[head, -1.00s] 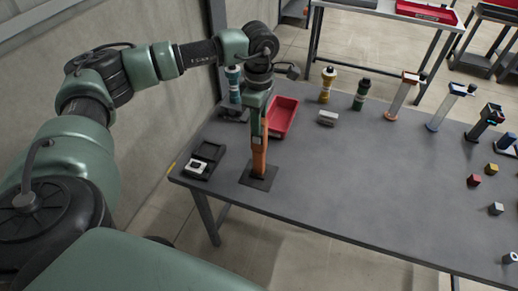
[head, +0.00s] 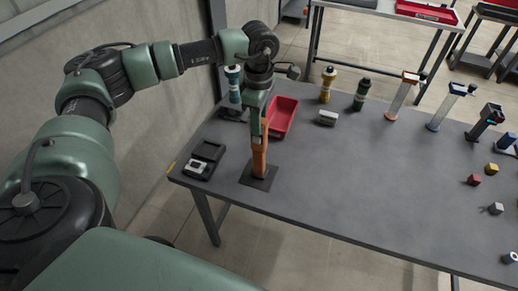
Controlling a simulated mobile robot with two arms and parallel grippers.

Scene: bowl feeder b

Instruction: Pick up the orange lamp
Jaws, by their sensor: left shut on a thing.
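The orange lamp (head: 259,163) stands upright on a dark square pad (head: 260,182) near the front left of the grey table. My left gripper (head: 259,127) comes down on it from above. Its fingers are shut on the lamp's upper part, and the gripper hides some of the lamp. The lamp's lower end still appears to be at the pad; I cannot tell if there is a small gap. My right gripper is not in view.
A red tray (head: 283,117) stands just behind the lamp. A black case (head: 204,159) lies to its left. Bottles (head: 327,84), tilted stands (head: 403,95) and small cubes (head: 474,180) line the back and right. The table's middle (head: 370,170) is clear.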

